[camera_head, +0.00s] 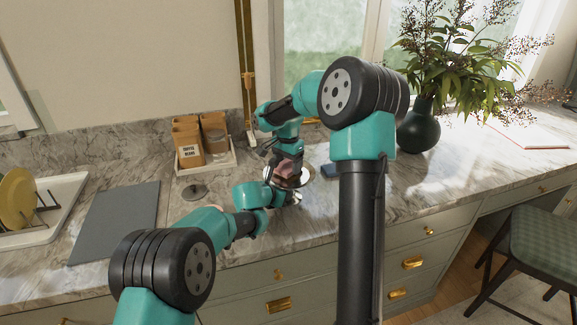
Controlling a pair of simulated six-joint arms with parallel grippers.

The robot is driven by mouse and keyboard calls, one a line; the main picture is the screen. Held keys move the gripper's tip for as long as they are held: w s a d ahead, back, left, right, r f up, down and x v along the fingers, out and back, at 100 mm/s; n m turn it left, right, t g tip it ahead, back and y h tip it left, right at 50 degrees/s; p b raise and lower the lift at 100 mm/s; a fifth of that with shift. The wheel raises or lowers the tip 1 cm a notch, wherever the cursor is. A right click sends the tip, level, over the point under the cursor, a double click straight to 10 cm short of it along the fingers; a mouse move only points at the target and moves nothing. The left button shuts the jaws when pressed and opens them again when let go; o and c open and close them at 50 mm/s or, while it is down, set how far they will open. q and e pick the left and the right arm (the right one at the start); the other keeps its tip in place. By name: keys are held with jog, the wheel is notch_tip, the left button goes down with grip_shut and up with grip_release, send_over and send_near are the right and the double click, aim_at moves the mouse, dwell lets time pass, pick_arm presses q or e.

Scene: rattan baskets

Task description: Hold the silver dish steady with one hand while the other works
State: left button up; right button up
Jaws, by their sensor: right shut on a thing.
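The silver dish (306,172) sits on the marble counter near the middle of the view, partly hidden by my arms. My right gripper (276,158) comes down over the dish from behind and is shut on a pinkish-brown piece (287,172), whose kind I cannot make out. The piece is over or in the dish; I cannot tell whether it touches the dish. My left gripper (291,197) is at the dish's front edge. Its fingers are too small to show whether they are open or closed on the rim.
A grey board (117,222) and a dish rack (50,215) with yellow plates are at left. A dark vase (418,128) with plants stands right.

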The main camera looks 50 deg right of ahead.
jog(key=shift+r, duration=3)
jog(key=shift+r, duration=1.5)
jog(key=shift+f, duration=0.2)
jog(key=shift+f, duration=3.6)
jog(key=shift+f, duration=0.75)
